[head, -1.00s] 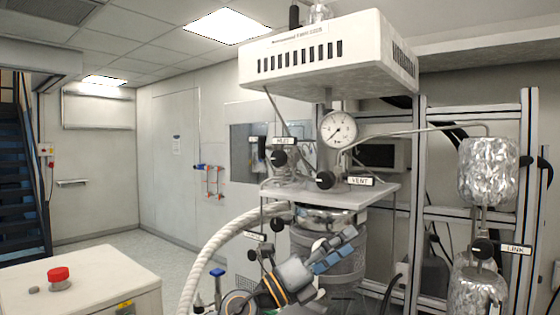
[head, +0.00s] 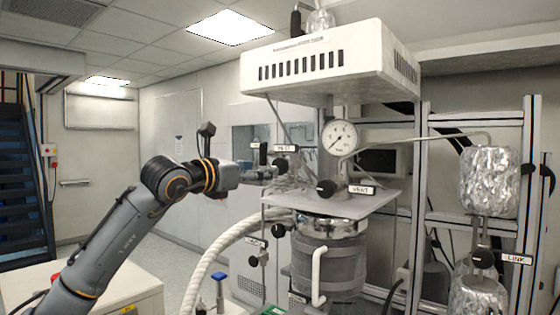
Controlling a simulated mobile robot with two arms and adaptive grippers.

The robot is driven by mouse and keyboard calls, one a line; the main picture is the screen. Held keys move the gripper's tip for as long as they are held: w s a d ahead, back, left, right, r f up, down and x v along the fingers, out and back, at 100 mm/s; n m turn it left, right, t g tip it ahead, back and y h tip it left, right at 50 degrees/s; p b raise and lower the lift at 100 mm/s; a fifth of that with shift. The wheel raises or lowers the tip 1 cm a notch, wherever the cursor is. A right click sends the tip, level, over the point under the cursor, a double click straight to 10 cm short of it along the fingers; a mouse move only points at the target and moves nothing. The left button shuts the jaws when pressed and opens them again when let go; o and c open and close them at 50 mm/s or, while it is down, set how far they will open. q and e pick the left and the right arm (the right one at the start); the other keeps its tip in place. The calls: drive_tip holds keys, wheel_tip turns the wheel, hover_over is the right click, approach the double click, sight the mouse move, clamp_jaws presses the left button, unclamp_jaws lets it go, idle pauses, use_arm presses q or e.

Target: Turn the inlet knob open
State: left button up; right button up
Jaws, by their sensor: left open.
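The inlet label (head: 286,149) is a small white plate on the left side of the reactor head, its lettering hard to read. The black inlet knob sits just below it, largely lost behind or among my gripper's parts, so its turn position cannot be told. My left gripper (head: 264,168) reaches in from the left at the knob's height, with its jaws open. It is close to the knob, but I cannot tell if it touches. My right gripper is not in view.
The black vent knob (head: 326,188) and pressure gauge (head: 339,136) are right of the inlet. A white hood (head: 320,65) overhangs them. A plate (head: 345,207) lies below, above the vessel (head: 325,268). The link knob (head: 483,258) is far right.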

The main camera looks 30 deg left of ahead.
sight(277, 166)
use_arm(q)
drive_tip(key=w+p, duration=0.1)
drive_tip(key=w, duration=0.1)
drive_tip(key=w+p, duration=0.1)
drive_tip(key=w, duration=0.2)
drive_tip(key=w+p, duration=0.1)
drive_tip(key=w, duration=0.1)
drive_tip(key=shift+w+d+r, duration=0.15)
drive_tip(key=shift+w+d, duration=0.15)
drive_tip(key=shift+d, duration=0.05)
drive_tip(key=shift+w+p, duration=0.35)
drive_tip(key=shift+w, duration=0.15)
